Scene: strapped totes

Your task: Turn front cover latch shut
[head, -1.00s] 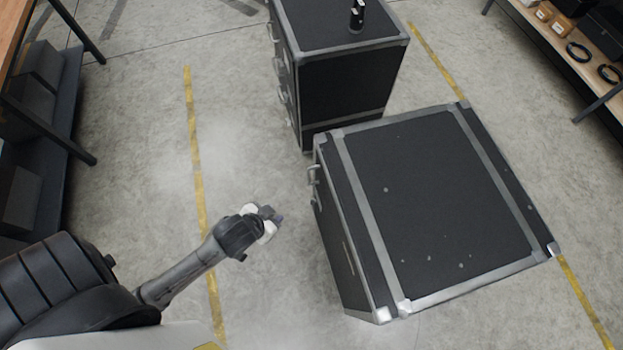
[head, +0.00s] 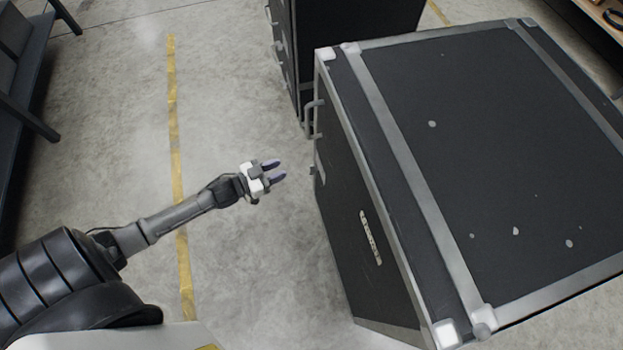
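The black case (head: 470,140) with grey edge strips and pale corner caps stands on the floor at the right. Its front cover (head: 365,215) faces left, seen at a steep angle. Grey metal fittings (head: 316,120) sit near its far upper edge; I cannot tell which is the latch or how it is turned. A pale slotted plate (head: 370,238) is on the same face. My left gripper (head: 277,170) is open and empty, its two dark fingers pointing right toward the cover, with a gap between. My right gripper is not in view.
A second black case (head: 350,45) with handles on its left side stands behind. A dark rack (head: 30,100) is at the left and a wooden shelf (head: 610,15) at the far right. Floor (head: 245,260) with yellow tape (head: 178,180) is clear left of the case.

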